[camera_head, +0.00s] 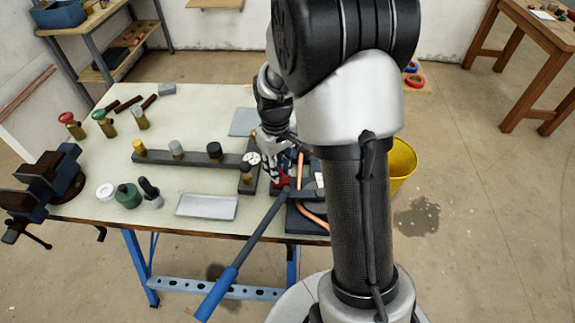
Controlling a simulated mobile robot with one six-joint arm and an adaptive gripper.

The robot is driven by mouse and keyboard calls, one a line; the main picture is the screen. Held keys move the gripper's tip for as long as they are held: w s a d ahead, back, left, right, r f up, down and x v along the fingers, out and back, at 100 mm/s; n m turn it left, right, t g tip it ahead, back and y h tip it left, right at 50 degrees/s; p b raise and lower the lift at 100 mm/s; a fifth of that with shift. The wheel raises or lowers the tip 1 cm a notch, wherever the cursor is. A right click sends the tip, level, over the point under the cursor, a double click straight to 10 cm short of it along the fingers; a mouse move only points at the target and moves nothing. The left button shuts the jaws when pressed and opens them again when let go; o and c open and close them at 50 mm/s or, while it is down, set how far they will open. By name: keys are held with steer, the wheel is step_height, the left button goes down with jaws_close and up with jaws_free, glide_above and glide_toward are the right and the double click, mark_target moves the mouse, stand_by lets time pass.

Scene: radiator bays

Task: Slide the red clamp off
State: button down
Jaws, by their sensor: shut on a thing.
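The red clamp (281,181) is small and partly hidden. It sits on the workbench (165,105) beside the bent copper pipe (311,214). My gripper (274,174) points down at the red clamp and is shut on it. My arm stands in front and hides the right side of the bench. The fingertips are small and dark, so their exact contact cannot be made out.
A blue-handled lever (228,277) sticks out past the bench's front edge. A dark rail with fittings (195,160), a grey tray (208,206) and a vise (42,185) are to the left. A yellow bucket (402,164) stands at the right.

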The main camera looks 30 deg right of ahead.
steer(key=shift+w+a, duration=0.15)
steer(key=c, duration=1.5)
jaws_free()
steer(key=shift+a, duration=0.15)
steer(key=shift+o, duration=0.9)
step_height(320, 180, up, 12)
